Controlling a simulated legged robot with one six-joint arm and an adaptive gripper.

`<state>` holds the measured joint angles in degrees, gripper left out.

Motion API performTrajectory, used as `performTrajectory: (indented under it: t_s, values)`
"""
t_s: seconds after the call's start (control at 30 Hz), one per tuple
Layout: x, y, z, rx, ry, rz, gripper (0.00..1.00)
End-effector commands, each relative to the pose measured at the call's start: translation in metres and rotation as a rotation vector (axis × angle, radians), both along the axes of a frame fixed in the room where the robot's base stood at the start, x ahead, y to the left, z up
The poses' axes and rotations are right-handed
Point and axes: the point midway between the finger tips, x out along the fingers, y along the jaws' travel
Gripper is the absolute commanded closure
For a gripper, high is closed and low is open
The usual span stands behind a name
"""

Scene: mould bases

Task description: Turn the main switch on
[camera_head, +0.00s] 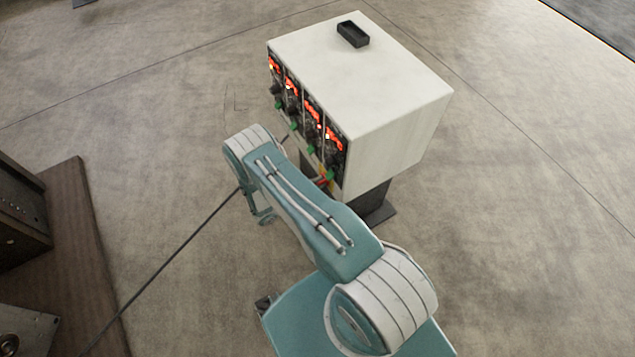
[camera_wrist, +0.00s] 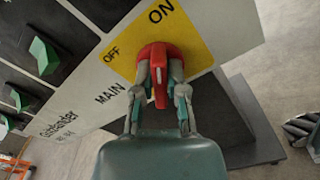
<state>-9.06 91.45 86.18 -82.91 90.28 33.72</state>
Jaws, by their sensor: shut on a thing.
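The main switch (camera_wrist: 158,58) is a red knob with a raised bar, on a yellow plate (camera_wrist: 199,50) marked OFF and ON. In the wrist view, ON is above the knob and OFF is to its upper left. My gripper (camera_wrist: 160,84) is shut on the red bar, one finger on each side. The bar runs roughly up and down in this view; I cannot tell for sure which mark it points at. In the head view, my arm partly hides the lower front of the white control box (camera_head: 400,110), where the switch sits, and my gripper is hidden.
The box front has several glowing red displays (camera_head: 334,139) and green switches (camera_wrist: 44,54). The box stands on a dark pedestal (camera_head: 373,203). A small black tray (camera_head: 353,34) lies on top. A dark cable (camera_head: 172,257) crosses the floor at left. Floor right of the box is clear.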

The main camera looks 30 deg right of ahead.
Motion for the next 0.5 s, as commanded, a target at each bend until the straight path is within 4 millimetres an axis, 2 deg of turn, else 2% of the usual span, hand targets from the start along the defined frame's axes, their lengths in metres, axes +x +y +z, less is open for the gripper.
performTrajectory:
  t_s: [0.2,0.5]
  values:
    - [0.0006,0.0000,-0.0019,0.011,-0.102,0.004,1.00]
    - [0.0001,0.0001,-0.0023,0.012,-0.155,0.004,1.00]
